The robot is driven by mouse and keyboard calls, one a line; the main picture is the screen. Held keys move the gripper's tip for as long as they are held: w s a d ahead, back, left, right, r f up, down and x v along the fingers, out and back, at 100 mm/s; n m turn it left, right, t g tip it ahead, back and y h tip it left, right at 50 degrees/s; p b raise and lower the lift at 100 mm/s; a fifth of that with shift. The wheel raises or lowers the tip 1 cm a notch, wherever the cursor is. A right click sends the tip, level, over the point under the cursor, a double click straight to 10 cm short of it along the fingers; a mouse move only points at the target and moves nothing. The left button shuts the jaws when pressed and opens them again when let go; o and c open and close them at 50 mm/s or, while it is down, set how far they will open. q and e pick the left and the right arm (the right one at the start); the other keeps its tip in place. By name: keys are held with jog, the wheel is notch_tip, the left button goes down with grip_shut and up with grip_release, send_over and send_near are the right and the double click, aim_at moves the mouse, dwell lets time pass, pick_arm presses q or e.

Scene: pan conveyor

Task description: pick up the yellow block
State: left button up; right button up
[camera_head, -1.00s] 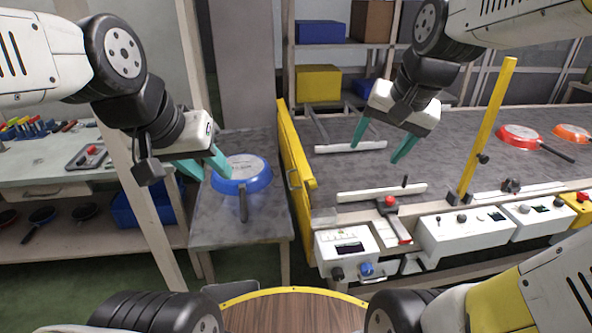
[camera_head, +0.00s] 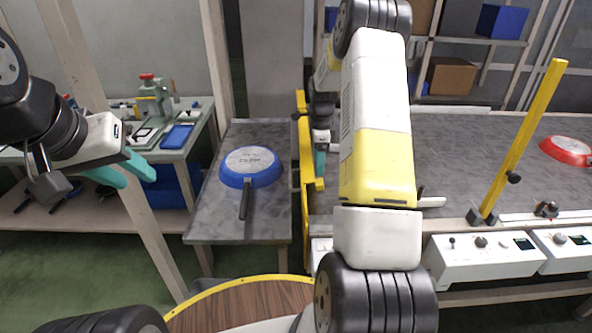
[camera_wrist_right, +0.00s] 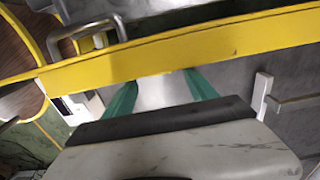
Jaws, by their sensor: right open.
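The yellow block appears to be the long yellow bar (camera_head: 307,150) standing along the left edge of the conveyor. In the right wrist view the bar (camera_wrist_right: 180,48) runs across the picture, with a metal handle (camera_wrist_right: 86,32) on its far side. My right gripper (camera_wrist_right: 160,82) is open, and its two teal fingers point at the bar. Whether they touch it I cannot tell. In the head view my right arm hides most of that gripper. My left gripper (camera_head: 140,177) is open and empty, left of the side table and away from the bar.
A blue pan (camera_head: 250,167) lies upside down on the grey side table (camera_head: 215,212), left of the bar. A yellow post (camera_head: 525,135) and control boxes (camera_head: 485,262) stand along the conveyor (camera_head: 455,150). A red pan (camera_head: 567,150) lies at the far right.

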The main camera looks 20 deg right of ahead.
aim_at(320, 181)
notch_tip(320, 181, down, 2)
jog(key=shift+f, duration=0.1)
jog(key=f, duration=0.5)
jog(key=shift+s+d+f, duration=0.1)
jog(key=shift+d+f, duration=0.15)
jog(key=shift+d, duration=0.05)
jog(key=c, duration=1.4)
